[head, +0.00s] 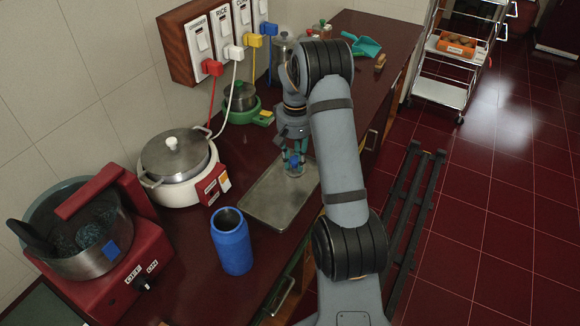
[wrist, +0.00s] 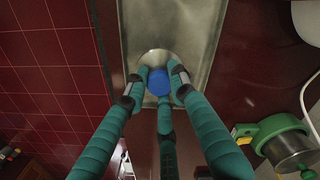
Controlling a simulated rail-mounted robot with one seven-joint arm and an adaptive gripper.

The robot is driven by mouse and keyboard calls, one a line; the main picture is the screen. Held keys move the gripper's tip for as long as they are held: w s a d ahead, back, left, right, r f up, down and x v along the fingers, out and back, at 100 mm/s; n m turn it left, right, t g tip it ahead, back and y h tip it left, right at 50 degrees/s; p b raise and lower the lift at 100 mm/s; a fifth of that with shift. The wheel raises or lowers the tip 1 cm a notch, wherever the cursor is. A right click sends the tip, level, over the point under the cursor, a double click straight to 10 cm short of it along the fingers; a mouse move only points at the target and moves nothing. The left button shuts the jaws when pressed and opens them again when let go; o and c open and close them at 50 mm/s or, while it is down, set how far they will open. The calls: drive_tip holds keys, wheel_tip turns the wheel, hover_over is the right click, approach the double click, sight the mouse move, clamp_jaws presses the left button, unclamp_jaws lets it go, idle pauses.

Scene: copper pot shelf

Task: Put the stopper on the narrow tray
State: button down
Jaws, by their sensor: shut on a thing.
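The stopper (head: 296,171) has a blue top and a paler, rounded base. In the wrist view, its blue top (wrist: 158,82) shows between my teal fingers. My gripper (head: 294,160) is shut on the stopper; the wrist view also shows the gripper (wrist: 157,76) around it. The narrow tray (head: 265,201) is a shallow grey metal tray lying on the dark red counter. The stopper is over the tray's far end, low and close to its surface. I cannot tell whether its base touches the tray. The tray (wrist: 168,22) also shows in the wrist view. Fingers partly hide the stopper.
An open blue bottle (head: 232,241) stands near the tray's front end. A white cooker (head: 178,168) is left of the tray, and a red appliance with a pot (head: 98,245) is farther left. A green-based small pot (head: 240,102) stands behind. The tray's middle is clear.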

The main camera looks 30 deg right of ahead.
sight(290, 170)
drive_tip(key=shift+w+a+f, duration=0.4)
drive_tip(key=shift+w+f, duration=0.05)
drive_tip(key=shift+w, duration=0.15)
wheel_tip(290, 170, down, 4)
drive_tip(key=shift+r+p, duration=0.1)
drive_tip(key=shift+p, duration=0.65)
drive_tip(key=shift+f, duration=0.25)
drive_tip(key=shift+f+b, duration=0.15)
drive_tip(key=shift+b, duration=0.15)
drive_tip(key=c, duration=1.6)
unclamp_jaws()
drive_tip(key=shift+o, duration=0.7)
wheel_tip(290, 170, up, 13)
drive_tip(key=shift+f+b, duration=0.2)
drive_tip(key=shift+b, duration=0.15)
